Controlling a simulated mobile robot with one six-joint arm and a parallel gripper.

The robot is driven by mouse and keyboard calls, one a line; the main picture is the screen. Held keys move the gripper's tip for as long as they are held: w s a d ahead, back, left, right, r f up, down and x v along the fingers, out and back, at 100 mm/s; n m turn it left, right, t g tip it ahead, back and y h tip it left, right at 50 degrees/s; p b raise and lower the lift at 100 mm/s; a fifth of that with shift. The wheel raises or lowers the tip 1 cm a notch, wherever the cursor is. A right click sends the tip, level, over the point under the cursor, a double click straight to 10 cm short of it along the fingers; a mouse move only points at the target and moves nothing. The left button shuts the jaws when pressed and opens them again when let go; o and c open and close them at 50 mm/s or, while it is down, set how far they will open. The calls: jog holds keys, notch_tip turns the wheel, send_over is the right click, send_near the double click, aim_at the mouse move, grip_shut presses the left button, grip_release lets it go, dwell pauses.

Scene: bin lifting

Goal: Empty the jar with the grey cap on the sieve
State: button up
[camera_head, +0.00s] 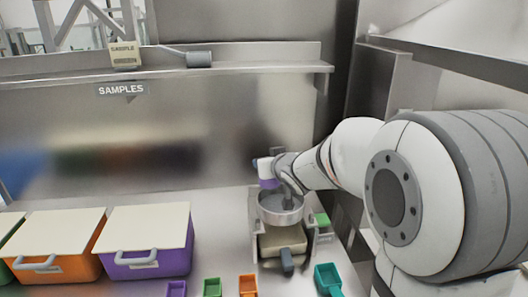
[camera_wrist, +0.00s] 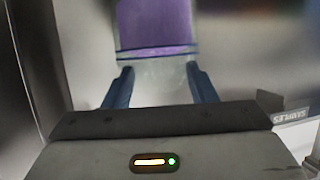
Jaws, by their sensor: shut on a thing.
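My gripper (camera_wrist: 160,84) is shut on a jar (camera_wrist: 158,76) with a clear section between the blue fingers and purple (camera_wrist: 154,22) beyond it. In the head view the jar (camera_head: 265,166) shows as a small pale and purple shape, with the purple part lower. It is above the back left rim of the sieve (camera_head: 281,217), a round metal pan. Whether it touches the rim I cannot tell. I see no grey cap on the jar in either view.
The sieve sits on a stand with a beige box (camera_head: 284,243) below. Orange (camera_head: 58,236) and purple (camera_head: 148,241) lidded bins stand at left. Small purple, green, orange and teal (camera_head: 327,276) containers lie in front. A shelf (camera_head: 240,73) holds a sample box (camera_head: 125,55) and a grey cylinder (camera_head: 199,59).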

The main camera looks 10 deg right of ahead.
jog(key=shift+w+r, duration=0.1)
jog(key=shift+w, duration=0.1)
jog(key=shift+r+m+y+p, duration=0.25)
jog(key=shift+m+y+p, duration=0.05)
jog(key=shift+p, duration=0.5)
jog(key=shift+r+m+p, duration=0.1)
jog(key=shift+m+p, duration=0.2)
jog(key=shift+p, duration=0.35)
